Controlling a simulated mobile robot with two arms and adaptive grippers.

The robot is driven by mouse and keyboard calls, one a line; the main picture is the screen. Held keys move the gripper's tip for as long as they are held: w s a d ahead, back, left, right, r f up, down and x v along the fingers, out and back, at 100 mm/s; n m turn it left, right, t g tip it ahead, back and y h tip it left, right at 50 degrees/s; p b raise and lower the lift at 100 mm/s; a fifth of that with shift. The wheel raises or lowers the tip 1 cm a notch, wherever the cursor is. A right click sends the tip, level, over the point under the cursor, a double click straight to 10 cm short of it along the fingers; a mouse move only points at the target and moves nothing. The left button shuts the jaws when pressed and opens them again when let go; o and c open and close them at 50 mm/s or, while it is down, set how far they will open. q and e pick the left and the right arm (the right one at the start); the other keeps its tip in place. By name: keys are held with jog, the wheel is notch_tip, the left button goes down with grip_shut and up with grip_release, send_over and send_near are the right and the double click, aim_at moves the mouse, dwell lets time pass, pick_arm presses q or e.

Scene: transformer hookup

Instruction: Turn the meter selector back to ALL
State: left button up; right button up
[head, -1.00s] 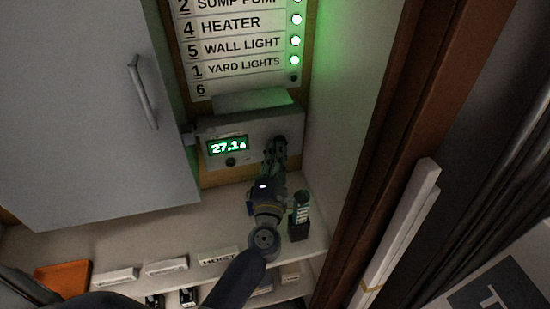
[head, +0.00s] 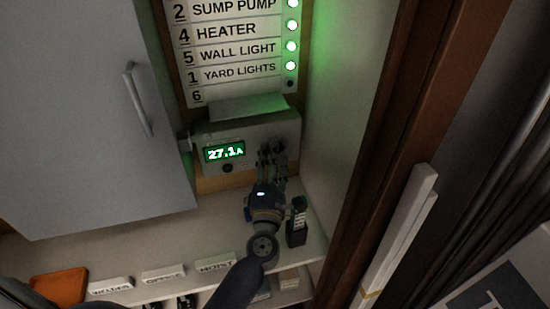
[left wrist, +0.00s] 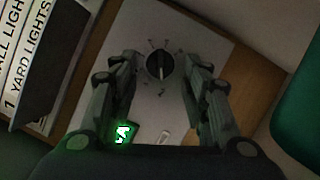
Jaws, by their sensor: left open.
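The meter (head: 205,155) is a grey box on the back wall with a lit green display (head: 224,152) reading 27.1 A. Its selector is a round dark knob (head: 279,146) on the right of the meter's face. In the left wrist view the knob (left wrist: 160,66) has a pale pointer line and small marks around it, too small to read. My left gripper (head: 271,158) is open and empty just in front of the knob. Its two fingers flank the knob in the wrist view, with gaps on both sides. My right gripper is not in view.
A label panel (head: 230,52) with lit green lamps is above the meter. A grey cabinet door (head: 80,110) stands at left. A small black device (head: 297,222) is on the shelf (head: 200,226) close to my left gripper. An orange tray (head: 60,285) and label plates lie in front.

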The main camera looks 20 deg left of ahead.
pick_arm(q)
jog(key=v, duration=1.1)
jog(key=shift+s+d, duration=0.2)
jog(key=shift+f, duration=0.1)
